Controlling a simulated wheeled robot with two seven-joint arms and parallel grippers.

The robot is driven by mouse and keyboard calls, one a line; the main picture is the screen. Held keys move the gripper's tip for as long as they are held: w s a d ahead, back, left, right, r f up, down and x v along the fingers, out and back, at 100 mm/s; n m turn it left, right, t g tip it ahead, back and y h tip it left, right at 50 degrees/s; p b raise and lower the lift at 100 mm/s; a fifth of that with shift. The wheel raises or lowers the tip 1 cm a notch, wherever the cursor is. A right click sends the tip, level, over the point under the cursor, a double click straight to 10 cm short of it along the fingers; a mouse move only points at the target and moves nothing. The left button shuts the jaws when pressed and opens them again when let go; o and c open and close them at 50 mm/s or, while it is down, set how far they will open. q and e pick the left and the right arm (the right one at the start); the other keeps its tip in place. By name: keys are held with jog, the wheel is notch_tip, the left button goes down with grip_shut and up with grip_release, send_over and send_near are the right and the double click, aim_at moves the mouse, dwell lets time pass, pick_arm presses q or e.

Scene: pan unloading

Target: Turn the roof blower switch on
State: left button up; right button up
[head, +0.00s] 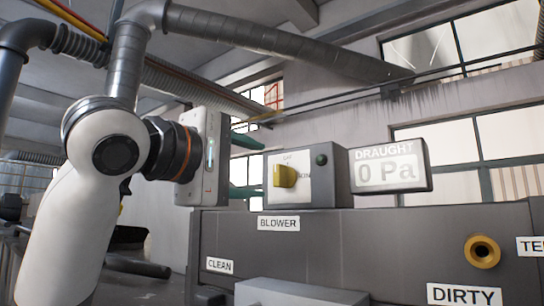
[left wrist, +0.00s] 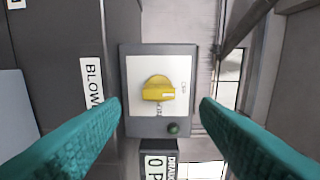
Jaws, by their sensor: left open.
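The yellow blower switch knob (head: 285,176) sits on a pale plate on a grey box (head: 322,180), above the BLOWER label (head: 278,224). Its grip stands upright, toward the OFF mark; the ON mark is at its right. In the left wrist view the knob (left wrist: 158,90) lies between and beyond the fingers, its white mark toward OFF. My left gripper (head: 262,167) is open, its teal fingers pointing at the box from the left, apart from the knob. The left gripper (left wrist: 160,106) shows nothing between its fingers. My right gripper is not in view.
A dark green lamp (head: 321,159) is beside the switch. The draught display (head: 390,173) reads 0 Pa, right of the box. Below is a grey cabinet (head: 380,245) with a brass port (head: 482,251). A large duct (head: 270,40) runs overhead. The space before the switch looks clear.

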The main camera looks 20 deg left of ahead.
aim_at(276, 176)
pick_arm(q)
jog(key=p+x, duration=0.2)
jog(key=x, duration=0.3)
jog(key=shift+w, duration=0.25)
jog(key=shift+w+d, duration=0.1)
jog(key=shift+w, duration=0.05)
jog(key=shift+w+f, duration=0.1)
jog(key=shift+c, duration=1)
jog(key=shift+d, duration=0.1)
jog(key=c, duration=0.8)
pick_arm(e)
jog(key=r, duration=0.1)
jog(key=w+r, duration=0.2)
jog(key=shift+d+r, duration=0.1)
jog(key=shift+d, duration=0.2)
